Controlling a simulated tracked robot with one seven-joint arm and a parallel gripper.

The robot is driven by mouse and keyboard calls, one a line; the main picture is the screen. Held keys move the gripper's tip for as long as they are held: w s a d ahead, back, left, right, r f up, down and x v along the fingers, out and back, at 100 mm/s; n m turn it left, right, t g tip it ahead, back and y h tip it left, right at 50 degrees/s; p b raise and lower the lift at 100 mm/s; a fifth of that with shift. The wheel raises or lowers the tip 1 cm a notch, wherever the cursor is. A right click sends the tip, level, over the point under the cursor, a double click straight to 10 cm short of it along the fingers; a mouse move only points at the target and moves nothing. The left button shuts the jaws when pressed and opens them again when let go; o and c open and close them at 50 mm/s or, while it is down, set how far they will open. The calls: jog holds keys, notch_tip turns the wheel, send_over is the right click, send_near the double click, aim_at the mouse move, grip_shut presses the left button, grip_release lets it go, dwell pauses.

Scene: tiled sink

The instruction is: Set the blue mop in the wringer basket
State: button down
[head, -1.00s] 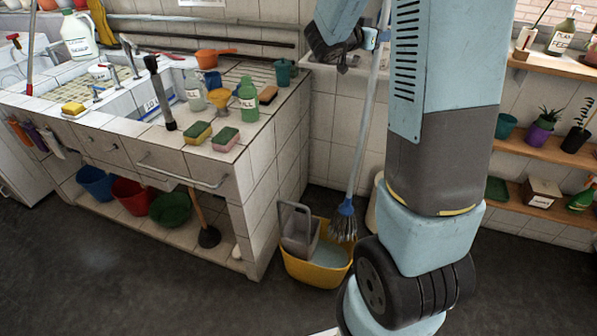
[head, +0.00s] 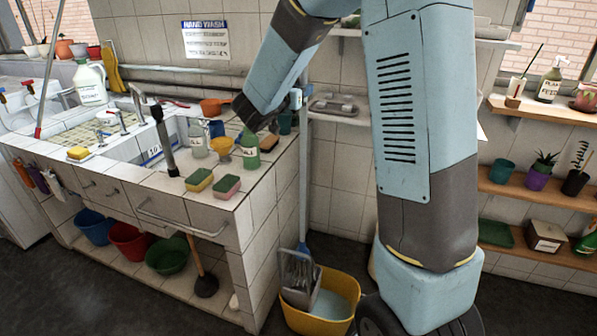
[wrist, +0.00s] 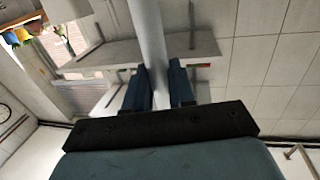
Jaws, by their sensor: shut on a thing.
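The blue mop has a pale pole (head: 303,170) that stands close to upright beside the counter's right end. Its blue collar and dark strands (head: 296,268) are at the grey wringer basket (head: 300,297). The strands overlap the basket's top; I cannot tell how deep they sit inside. The basket is on the left part of a yellow bucket (head: 343,322) on the floor. My gripper (head: 296,98) is shut on the pole's upper part, high above the bucket. In the wrist view its two blue fingers (wrist: 160,75) stand on either side of the pole (wrist: 150,40).
The tiled sink counter (head: 262,205) is left of the pole, with sponges (head: 227,186) and a green bottle (head: 250,150) near its edge. A wall shelf with a grey tray (head: 333,107) is behind the pole. Shelves with plants (head: 545,185) are at right.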

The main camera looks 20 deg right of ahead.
aim_at(301, 139)
notch_tip(301, 139, down, 16)
jog(key=shift+r, duration=0.1)
dwell(0.6)
jog(key=c, duration=1)
grip_release()
jog(key=shift+o, duration=0.2)
